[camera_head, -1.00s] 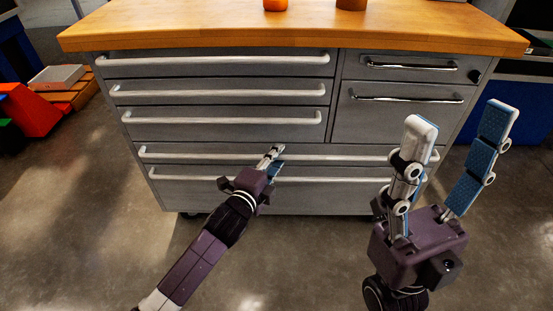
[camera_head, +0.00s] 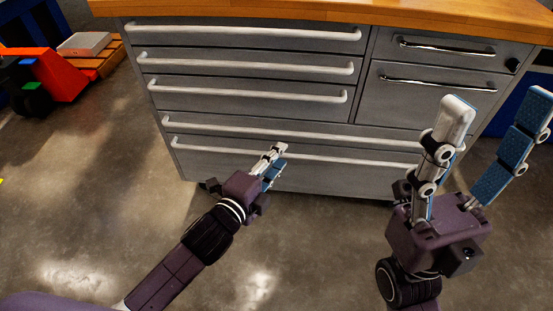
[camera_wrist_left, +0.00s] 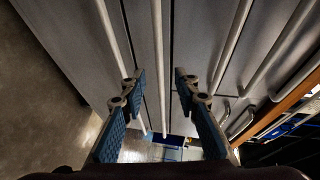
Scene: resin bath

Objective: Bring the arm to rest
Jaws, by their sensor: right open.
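My left gripper (camera_head: 276,156) is in front of the lower drawers of the grey cabinet (camera_head: 245,87). In the head view its fingers nearly overlap. In the left wrist view its two blue-padded fingers (camera_wrist_left: 160,76) stand apart with nothing between them, so it is open and empty. My right gripper (camera_head: 499,98) is at the right of the head view, pointing up, with its fingers spread wide and nothing between them. Cabinet and floor show behind it. Whether either gripper touches the cabinet I cannot tell.
The cabinet has a wooden top (camera_head: 300,12) and long drawer handles (camera_head: 240,64), all drawers shut. A red wheeled machine (camera_head: 58,72) and a wooden pallet (camera_head: 100,62) stand at the far left. The concrete floor (camera_head: 95,165) left of the cabinet is clear.

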